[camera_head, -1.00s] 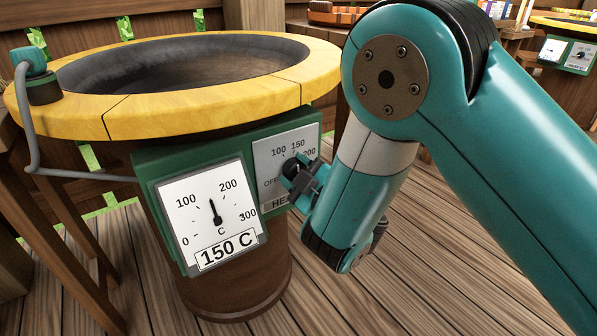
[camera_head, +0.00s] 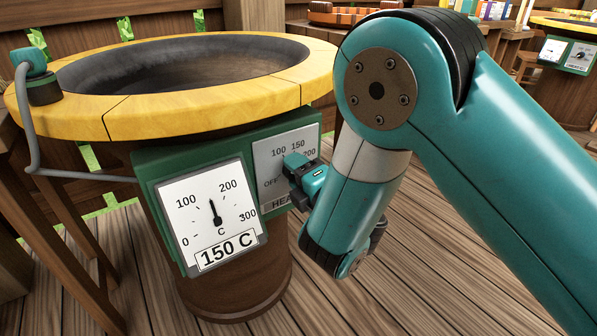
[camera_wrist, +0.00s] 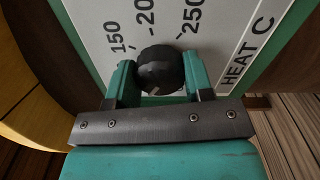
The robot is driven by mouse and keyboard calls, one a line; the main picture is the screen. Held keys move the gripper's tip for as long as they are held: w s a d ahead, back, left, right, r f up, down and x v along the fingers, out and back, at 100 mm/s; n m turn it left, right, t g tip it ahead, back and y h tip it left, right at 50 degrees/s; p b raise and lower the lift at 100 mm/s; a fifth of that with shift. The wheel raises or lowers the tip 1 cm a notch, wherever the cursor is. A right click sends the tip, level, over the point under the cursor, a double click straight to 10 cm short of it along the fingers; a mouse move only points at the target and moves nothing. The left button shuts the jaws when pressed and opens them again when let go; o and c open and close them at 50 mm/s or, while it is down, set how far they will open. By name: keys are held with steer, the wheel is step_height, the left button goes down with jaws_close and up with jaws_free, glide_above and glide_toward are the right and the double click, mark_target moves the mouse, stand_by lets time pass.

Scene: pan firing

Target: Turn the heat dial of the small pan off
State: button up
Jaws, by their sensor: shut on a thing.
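The small pan (camera_head: 130,118) has a yellow rim and a dark hollow. The heat panel (camera_head: 270,160) on its green housing shows OFF, 100, 150 and 200 marks. My gripper (camera_head: 294,168) is at this panel and covers the dial in the head view. In the wrist view the black round heat dial (camera_wrist: 160,70) sits between the two teal fingers of my gripper (camera_wrist: 159,82), which are shut on it. A small pale mark shows on the dial's near edge. The exact setting is hard to read.
A temperature gauge (camera_head: 212,215) left of the heat panel reads 150 C. A grey hose (camera_head: 80,174) runs along the pan's left side. Wooden planks (camera_head: 430,270) form an open floor at right. Another station (camera_head: 570,60) stands at the far right.

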steer(key=n, duration=0.6)
steer(key=shift+s+a+n, duration=0.1)
steer(key=shift+a+n, duration=0.1)
steer(key=shift+n, duration=0.1)
steer(key=n, duration=0.6)
steer(key=shift+f, duration=0.1)
steer(key=shift+d+n, duration=0.1)
steer(key=shift+n, duration=0.3)
steer(key=o, duration=0.9)
steer(key=shift+d, duration=0.15)
